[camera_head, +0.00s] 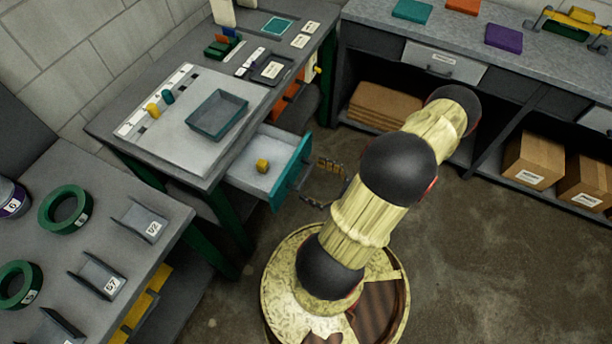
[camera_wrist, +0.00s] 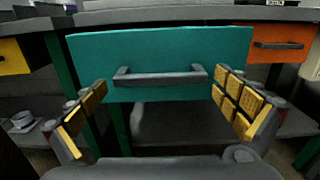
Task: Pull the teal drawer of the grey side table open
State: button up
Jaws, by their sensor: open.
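The teal drawer (camera_head: 290,173) of the grey side table (camera_head: 178,143) stands pulled out, with its white inside and a small yellow block (camera_head: 262,166) showing in the head view. In the wrist view the teal drawer front (camera_wrist: 160,52) faces me, with a dark grey bar handle (camera_wrist: 160,76) across its middle. My gripper (camera_wrist: 162,108) is open, with its yellow-padded fingers on either side below the handle's ends. The handle lies between and beyond the fingers, and they do not visibly touch it. In the head view my gripper (camera_head: 328,183) is close in front of the drawer front.
An orange drawer (camera_wrist: 278,44) is to the right and a yellow drawer (camera_wrist: 12,56) to the left. A workbench (camera_head: 90,225) with green rings is at the left. The floor right of my arm is clear.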

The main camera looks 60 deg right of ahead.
jog(key=s, duration=0.9)
jog(key=shift+s+d, duration=0.35)
jog(key=shift+d, duration=0.05)
jog(key=w+a+r+n+g+y, duration=0.45)
jog(key=w+r+n+g, duration=0.3)
jog(key=r+n, duration=0.2)
jog(key=w+a+r+n+g+y, duration=0.3)
jog(key=w+a+r+n+g, duration=0.4)
jog(key=n, duration=0.3)
jog(key=w+a+r+n+t+h, duration=0.2)
jog(key=a+r+n+h, duration=0.6)
jog(key=a+r+n, duration=0.7)
notch_tip(320, 180, up, 6)
jog(key=a, duration=0.2)
jog(key=shift+a+f+n+h, duration=0.15)
jog(key=shift+a+n+h, duration=0.2)
jog(key=shift+a, duration=0.05)
